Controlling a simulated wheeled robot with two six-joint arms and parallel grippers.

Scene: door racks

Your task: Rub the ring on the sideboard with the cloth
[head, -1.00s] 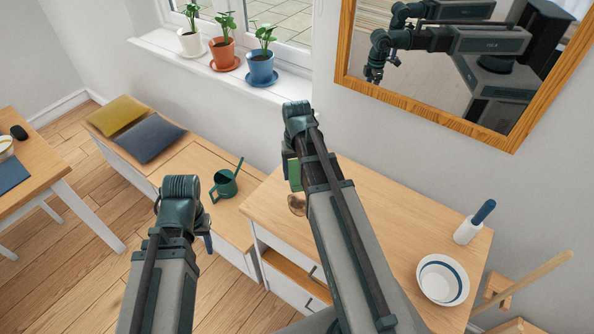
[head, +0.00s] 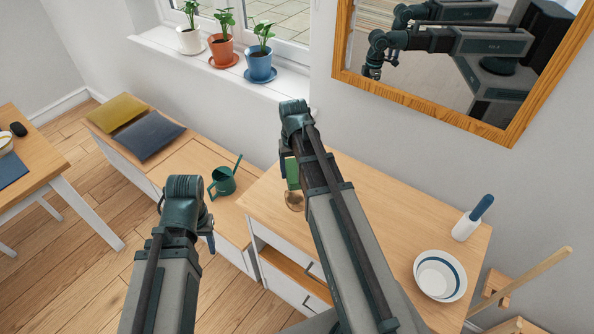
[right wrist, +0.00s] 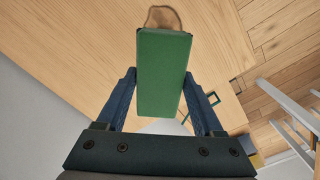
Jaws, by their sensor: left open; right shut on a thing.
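The cloth (head: 292,173) is a green block-shaped piece, held in my right gripper (head: 287,165) over the sideboard's left part. In the right wrist view the green cloth (right wrist: 164,75) sits between the two blue fingers. The ring (head: 294,200) is a brown mark on the light wooden sideboard (head: 385,205), just below the cloth in the head view. In the right wrist view the ring (right wrist: 163,9) shows as a brown arc at the cloth's far end, the rest hidden. I cannot tell whether the cloth touches the wood. My left gripper (head: 207,236) is open and empty, left of the sideboard.
A white bowl (head: 440,275) and a blue-handled white object (head: 472,218) stand on the sideboard's right part. A green watering can (head: 224,180) stands on the bench at left. A framed mirror (head: 430,108) hangs above. Plant pots line the windowsill (head: 215,70).

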